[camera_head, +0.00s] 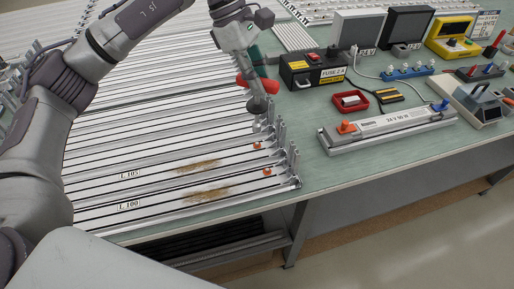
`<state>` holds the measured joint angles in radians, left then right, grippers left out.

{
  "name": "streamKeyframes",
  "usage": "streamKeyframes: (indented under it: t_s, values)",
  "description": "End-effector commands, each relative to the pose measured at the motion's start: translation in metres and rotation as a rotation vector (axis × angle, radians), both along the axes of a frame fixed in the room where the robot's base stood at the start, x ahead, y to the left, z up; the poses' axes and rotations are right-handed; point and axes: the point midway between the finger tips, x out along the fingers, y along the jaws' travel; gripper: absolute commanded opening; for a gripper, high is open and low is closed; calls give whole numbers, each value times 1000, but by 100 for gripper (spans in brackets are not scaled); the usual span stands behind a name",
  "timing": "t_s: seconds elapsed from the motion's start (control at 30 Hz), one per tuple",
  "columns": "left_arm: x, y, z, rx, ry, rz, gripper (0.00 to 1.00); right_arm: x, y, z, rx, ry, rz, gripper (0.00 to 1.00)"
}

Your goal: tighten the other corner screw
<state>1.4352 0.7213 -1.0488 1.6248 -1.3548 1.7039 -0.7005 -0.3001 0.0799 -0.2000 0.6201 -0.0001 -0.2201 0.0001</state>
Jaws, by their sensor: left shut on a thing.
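My left gripper (258,98) hangs from the arm at the upper middle, over the right ends of the long lightbox frames (150,165). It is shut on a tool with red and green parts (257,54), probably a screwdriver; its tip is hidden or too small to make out. Two small orange-red corner screws sit at the frames' right ends: one on the nearest frame (267,172), one on the frame behind it (257,146). The gripper is above and behind both screws, apart from them as far as I can tell. My right gripper is not in view.
A bar-shaped power unit (388,128) with orange and blue knobs lies to the right. Behind it are a red tray (351,101), a black fuse box (313,70) and a yellow meter (453,37). Upright metal brackets (292,163) line the frame ends. The bench's front right is clear.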

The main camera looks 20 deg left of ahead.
Motion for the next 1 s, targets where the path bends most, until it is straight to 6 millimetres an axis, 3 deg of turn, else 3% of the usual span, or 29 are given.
streamKeyframes:
  t_s: [0.23,0.67,1.0]
  values:
    - [1,0,7,-1,-3,232,0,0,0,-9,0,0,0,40]
    - [1,0,5,-1,0,246,0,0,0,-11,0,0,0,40]
    - [1,1,-19,-5,-2,261,0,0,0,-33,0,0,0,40]
